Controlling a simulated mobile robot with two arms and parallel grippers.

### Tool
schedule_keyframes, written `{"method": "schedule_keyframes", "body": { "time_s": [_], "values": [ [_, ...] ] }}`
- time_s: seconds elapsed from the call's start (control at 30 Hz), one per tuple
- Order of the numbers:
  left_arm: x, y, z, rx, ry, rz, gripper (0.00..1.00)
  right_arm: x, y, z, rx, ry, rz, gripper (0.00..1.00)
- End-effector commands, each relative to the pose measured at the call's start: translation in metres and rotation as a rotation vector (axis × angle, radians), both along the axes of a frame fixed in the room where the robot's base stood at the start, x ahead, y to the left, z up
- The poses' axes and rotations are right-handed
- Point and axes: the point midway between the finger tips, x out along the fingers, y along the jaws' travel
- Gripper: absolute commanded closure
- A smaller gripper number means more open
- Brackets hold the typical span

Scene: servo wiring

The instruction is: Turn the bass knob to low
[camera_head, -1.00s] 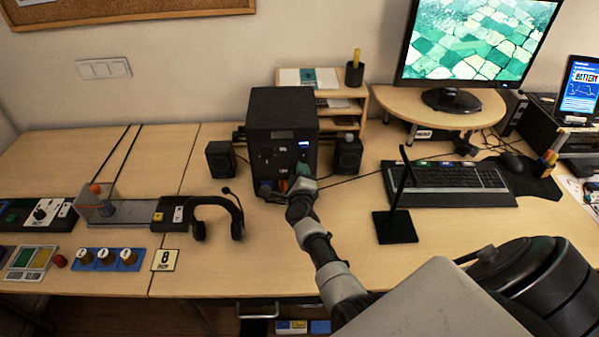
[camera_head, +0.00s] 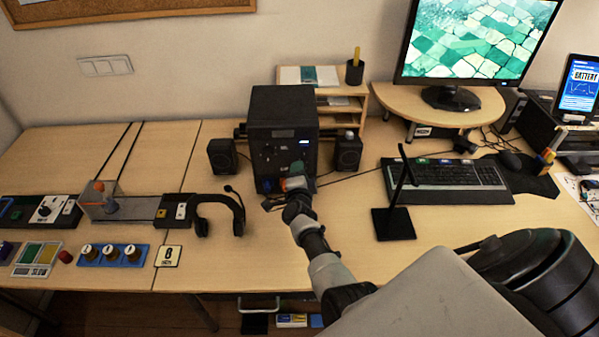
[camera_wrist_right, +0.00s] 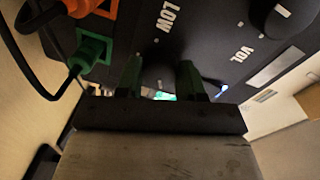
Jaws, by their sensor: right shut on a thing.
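The black speaker box (camera_head: 283,130) stands on the desk between two small speakers. Its front panel (camera_wrist_right: 215,25) fills much of the right wrist view, with a white LOW label (camera_wrist_right: 172,15) and a VOL label (camera_wrist_right: 244,54). A dark round knob (camera_wrist_right: 284,18) shows at the top right. My right gripper (camera_head: 290,186) is at the low front of the box. In the wrist view its two fingers (camera_wrist_right: 160,78) reach the panel below the LOW label and are shut on the bass knob, which they mostly hide. The knob's pointer cannot be read. My left gripper is out of view.
The left speaker (camera_head: 222,156) and right speaker (camera_head: 347,154) flank the box. A headset (camera_head: 222,212) and a black stand (camera_head: 394,223) are on the desk.

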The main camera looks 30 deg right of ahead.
Motion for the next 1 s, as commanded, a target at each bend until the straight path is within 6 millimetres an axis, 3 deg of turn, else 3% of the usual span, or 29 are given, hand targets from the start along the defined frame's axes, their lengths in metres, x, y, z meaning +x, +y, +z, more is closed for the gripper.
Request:
{"method": "schedule_keyframes", "body": {
  "time_s": [0.57, 0.6, 0.73, 1.0],
  "values": [
    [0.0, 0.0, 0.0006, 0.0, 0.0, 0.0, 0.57, -0.0002, 0.0008, -0.0013, -0.023, 0.018, 0.001, 0.85],
    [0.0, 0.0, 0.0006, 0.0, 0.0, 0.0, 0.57, -0.0003, 0.0008, -0.0012, -0.023, 0.018, 0.001, 0.56],
    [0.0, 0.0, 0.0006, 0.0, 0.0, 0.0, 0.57, -0.0002, 0.0007, -0.001, -0.024, 0.017, 0.0, 0.36],
    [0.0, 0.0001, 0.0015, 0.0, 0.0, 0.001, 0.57, -0.0008, 0.0006, -0.0001, -0.024, 0.016, 0.001, 0.36]
  ]
}}
